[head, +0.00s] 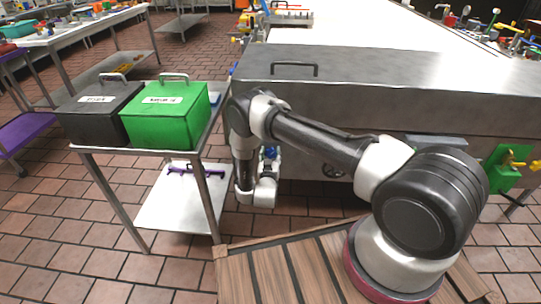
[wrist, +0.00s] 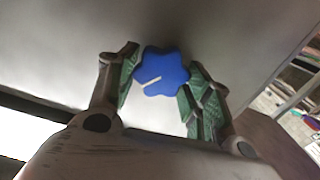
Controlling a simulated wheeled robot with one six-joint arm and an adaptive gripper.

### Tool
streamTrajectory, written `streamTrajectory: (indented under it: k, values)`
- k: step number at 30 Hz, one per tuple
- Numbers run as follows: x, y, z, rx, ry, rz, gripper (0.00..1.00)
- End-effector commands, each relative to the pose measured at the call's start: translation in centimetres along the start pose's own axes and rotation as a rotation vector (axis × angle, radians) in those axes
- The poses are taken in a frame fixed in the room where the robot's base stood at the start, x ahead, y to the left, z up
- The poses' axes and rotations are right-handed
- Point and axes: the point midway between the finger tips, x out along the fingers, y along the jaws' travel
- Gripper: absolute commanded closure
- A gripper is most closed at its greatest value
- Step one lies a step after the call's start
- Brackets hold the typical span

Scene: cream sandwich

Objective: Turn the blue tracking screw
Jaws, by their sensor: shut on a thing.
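The blue tracking screw (wrist: 160,71) is a lobed knob with a short white line on its face, set against a grey metal surface in the wrist view. My gripper (wrist: 164,66) has one green-padded finger on each side of the knob and is shut on it. The line slants up to the right. In the head view my arm reaches down to the left beside the metal machine, and its links hide the grip on the screw.
The long metal machine (head: 400,112) with a handled cover stands ahead. A steel cart (head: 148,208) at left carries a black box (head: 92,118) and a green box (head: 165,120), close to my arm. Tiled floor lies open at lower left.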

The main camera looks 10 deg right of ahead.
Motion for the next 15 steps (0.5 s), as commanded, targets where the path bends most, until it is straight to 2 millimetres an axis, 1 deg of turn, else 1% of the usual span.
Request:
streamTrajectory:
  k: [15]
  values:
    - [-0.05, 0.26, 0.10, 0.470, -0.001, 0.000, 0.74]
